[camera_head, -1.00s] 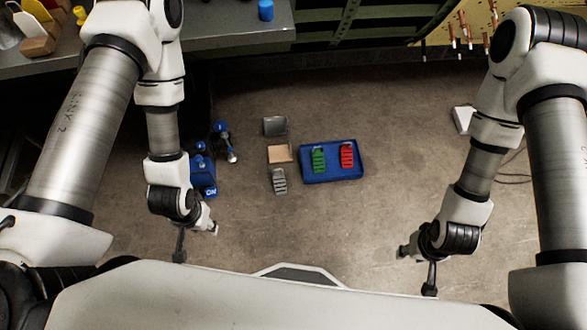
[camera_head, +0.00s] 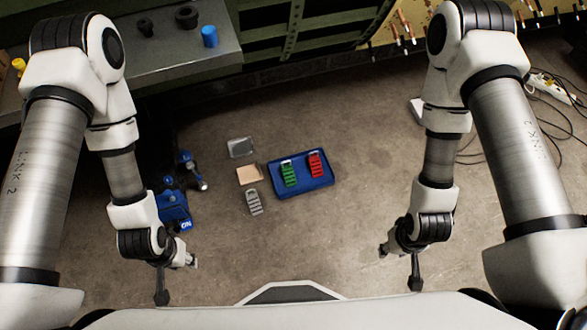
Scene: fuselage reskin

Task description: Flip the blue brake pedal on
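A blue pedal-like unit (camera_head: 173,210) with white lettering on its front stands on the floor at the left. I take it for the blue brake pedal; its on or off state cannot be read. A smaller blue part with a pale end (camera_head: 190,170) is just behind it. My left gripper (camera_head: 178,280) is in front of the blue unit, apart from it, with its fingers spread and nothing between them. My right gripper (camera_head: 399,268) hangs over bare floor at the right, fingers spread and empty.
A blue tray (camera_head: 300,193) with a green pedal (camera_head: 288,174) and a red pedal (camera_head: 315,165) lies mid-floor. A grey pedal (camera_head: 254,202), tan plate (camera_head: 249,175) and metal plate (camera_head: 241,147) lie beside it. A workbench (camera_head: 180,55) is at the back left. Cables (camera_head: 555,95) lie far right.

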